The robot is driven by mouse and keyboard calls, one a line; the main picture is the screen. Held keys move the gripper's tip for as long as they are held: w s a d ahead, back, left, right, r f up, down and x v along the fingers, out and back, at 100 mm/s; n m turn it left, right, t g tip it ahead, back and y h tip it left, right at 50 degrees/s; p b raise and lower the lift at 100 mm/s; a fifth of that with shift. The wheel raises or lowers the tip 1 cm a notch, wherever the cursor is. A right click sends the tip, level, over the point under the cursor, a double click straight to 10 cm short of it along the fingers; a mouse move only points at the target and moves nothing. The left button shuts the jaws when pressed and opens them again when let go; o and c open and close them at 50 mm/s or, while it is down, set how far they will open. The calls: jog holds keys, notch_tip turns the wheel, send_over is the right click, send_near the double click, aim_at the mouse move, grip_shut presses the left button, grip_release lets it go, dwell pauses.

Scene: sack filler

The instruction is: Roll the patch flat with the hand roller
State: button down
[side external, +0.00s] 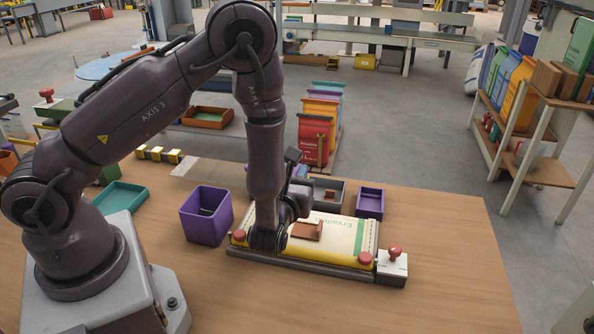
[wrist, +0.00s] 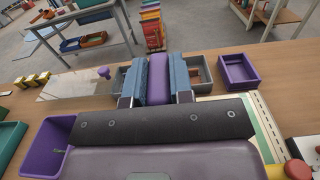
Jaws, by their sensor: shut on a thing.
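The sack (side external: 345,232) lies flat on a board with a yellow front bar and red knobs. A brown patch (side external: 306,230) is on the sack; one edge looks raised. My gripper (wrist: 158,82) is low over the back left of the sack, its blue-padded fingers shut on a purple handle (wrist: 159,75). This appears to be the hand roller's handle; the roller's drum is not visible. The wrist housing hides the patch in the wrist view. Whether the roller touches anything cannot be told.
A purple bin (side external: 207,216) stands left of the board. A grey tray (side external: 328,191) with a brown piece and a purple tray (side external: 370,203) stand behind it. A white box with a red knob (side external: 392,266) adjoins the board's right end. The table's right side is clear.

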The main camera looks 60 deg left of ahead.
jog(key=shift+f, duration=3.15)
jog(key=shift+f, duration=0.35)
jog(key=shift+w+d, duration=2.15)
jog(key=shift+s+f, duration=0.1)
jog(key=shift+s+a, duration=2.05)
jog(key=shift+a, duration=0.1)
jog(key=shift+r, duration=3.65)
